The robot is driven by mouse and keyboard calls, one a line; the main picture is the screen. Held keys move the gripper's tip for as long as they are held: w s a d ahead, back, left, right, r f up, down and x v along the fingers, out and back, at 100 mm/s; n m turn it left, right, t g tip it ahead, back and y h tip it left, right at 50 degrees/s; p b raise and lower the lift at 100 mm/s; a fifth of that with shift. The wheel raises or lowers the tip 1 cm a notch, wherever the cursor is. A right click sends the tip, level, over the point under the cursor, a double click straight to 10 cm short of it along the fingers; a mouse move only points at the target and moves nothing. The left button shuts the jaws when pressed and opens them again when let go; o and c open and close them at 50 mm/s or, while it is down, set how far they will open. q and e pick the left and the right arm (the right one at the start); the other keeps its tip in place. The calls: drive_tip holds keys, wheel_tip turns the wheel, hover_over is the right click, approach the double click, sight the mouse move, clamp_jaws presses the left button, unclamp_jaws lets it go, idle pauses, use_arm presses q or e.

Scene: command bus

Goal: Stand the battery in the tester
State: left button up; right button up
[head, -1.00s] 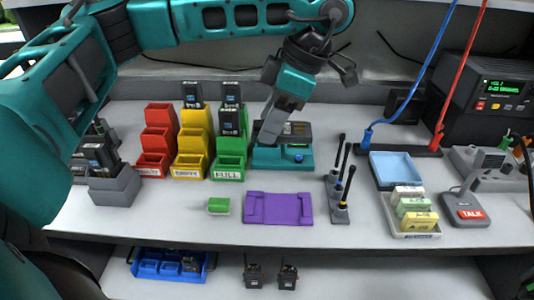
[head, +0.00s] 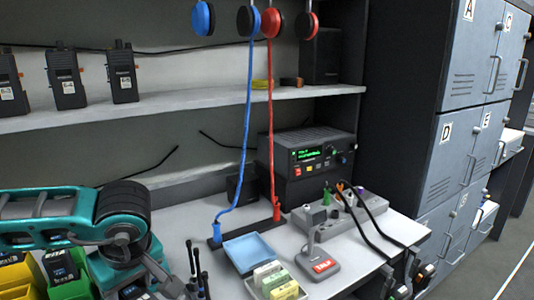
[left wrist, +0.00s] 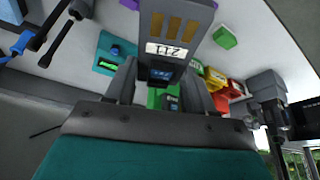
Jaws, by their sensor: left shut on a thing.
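My left gripper (left wrist: 163,78) is shut on a dark grey battery (left wrist: 175,22) in the left wrist view. The battery has several gold contacts and a white number label that reads upside down, and it sticks out beyond the fingers. The teal tester (left wrist: 103,56), with a blue knob and a green display, sits on the bench to the left of the held battery, apart from it in the picture. In the head view my left arm comes in at the lower left; the battery and fingertips cannot be made out there. My right gripper is not in view.
Yellow (head: 18,272) and green (head: 75,287) battery bins stand at the lower left. Radios (head: 64,78) stand on the shelf above.

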use_arm(q)
drive_tip(key=m, duration=0.2)
drive_tip(key=d+m+t+h, duration=0.1)
drive_tip(key=m, duration=0.1)
drive_tip(key=d+f+m+h, duration=0.1)
drive_tip(key=m, duration=0.1)
drive_tip(key=shift+s+d+f+m+p, duration=0.1)
drive_tip(key=shift+s+m+p, duration=0.2)
drive_tip(key=shift+s+p, duration=0.1)
drive_tip(key=d+m, duration=0.1)
drive_tip(key=m, duration=0.1)
drive_tip(key=m+h, duration=0.1)
drive_tip(key=shift+s+d+f+m+t+h, duration=0.15)
drive_tip(key=shift+s+d+m+t+h, duration=0.15)
drive_tip(key=shift+s+d+m+t, duration=0.1)
drive_tip(key=shift+a, duration=0.1)
